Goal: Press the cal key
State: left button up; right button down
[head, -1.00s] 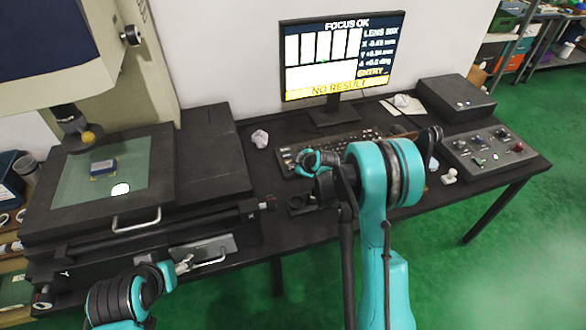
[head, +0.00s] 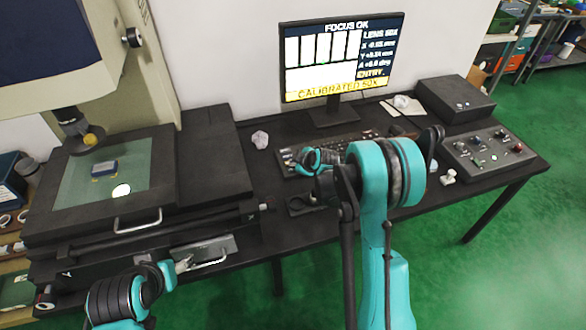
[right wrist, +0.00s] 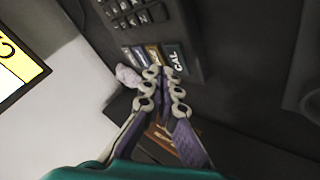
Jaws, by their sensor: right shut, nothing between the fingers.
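The CAL key (right wrist: 175,58) is dark blue-grey with white lettering, at the end of a row of coloured keys on the black keyboard (head: 345,143). My right gripper (right wrist: 160,75) is shut and empty, with its fingertips right at the CAL key's lower edge; whether they touch it I cannot tell. In the head view the key is too small to make out and my right wrist covers part of the keyboard. The monitor (head: 340,60) reads "CALIBRATED 50X" on its yellow bar.
A measuring microscope stage (head: 70,225) at left bears a blue block (head: 104,168). A control box with knobs (head: 488,150) and a black box (head: 455,98) stand at right.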

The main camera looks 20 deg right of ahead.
jog(key=shift+r+p, duration=1.65)
jog(key=shift+r, duration=0.85)
